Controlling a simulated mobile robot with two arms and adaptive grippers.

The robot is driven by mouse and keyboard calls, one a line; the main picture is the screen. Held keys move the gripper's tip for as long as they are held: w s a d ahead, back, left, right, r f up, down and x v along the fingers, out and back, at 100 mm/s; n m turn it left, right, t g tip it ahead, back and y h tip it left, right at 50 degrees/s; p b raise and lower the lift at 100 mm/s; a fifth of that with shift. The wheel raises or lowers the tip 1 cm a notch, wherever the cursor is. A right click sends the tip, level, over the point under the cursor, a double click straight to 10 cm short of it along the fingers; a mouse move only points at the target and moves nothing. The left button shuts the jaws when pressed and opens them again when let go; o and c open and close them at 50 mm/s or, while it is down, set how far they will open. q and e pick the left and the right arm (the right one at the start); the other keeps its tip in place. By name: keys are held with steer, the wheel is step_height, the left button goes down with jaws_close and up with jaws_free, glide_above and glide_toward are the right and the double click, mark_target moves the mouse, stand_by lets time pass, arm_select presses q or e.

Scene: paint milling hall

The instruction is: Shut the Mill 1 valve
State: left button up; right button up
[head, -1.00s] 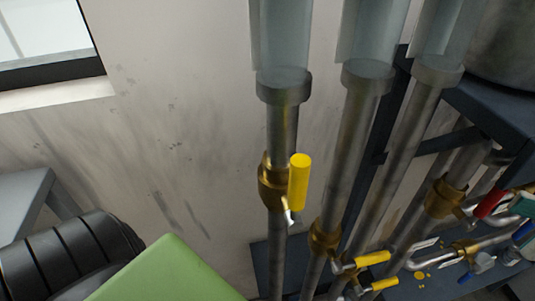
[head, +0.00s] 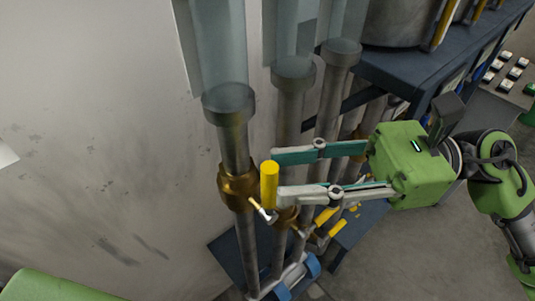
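A brass ball valve (head: 236,187) sits on the leftmost vertical steel pipe, below a clear tube. Its yellow lever handle (head: 269,181) stands upright, roughly along the pipe. No label shows, so I cannot tell from a tag which mill it serves. My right gripper (head: 278,178) comes in from the right with its two long fingers apart. The fingertips are just right of the yellow handle, one near its upper end and one near its lower part. I cannot tell whether they touch it. My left gripper is not in view.
More pipes (head: 326,108) stand close on the right, with yellow handles (head: 338,228) low behind my gripper. A dark blue bench (head: 400,70) with a metal vessel (head: 397,20) is behind. The wall (head: 90,120) at left is bare. Grey floor (head: 415,260) is open at lower right.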

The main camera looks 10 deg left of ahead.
mark_target(270, 178)
steer(key=p+x, duration=0.1)
steer(key=x, duration=0.1)
steer(key=shift+s+a+r, duration=0.1)
steer(key=shift+a+r, duration=0.05)
steer(key=shift+a, duration=0.1)
steer(key=shift+s+a, duration=0.15)
steer(key=shift+a, duration=0.25)
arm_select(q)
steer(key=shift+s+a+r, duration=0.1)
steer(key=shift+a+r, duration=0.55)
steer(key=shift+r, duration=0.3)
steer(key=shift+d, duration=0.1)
arm_select(e)
steer(key=shift+f, duration=0.2)
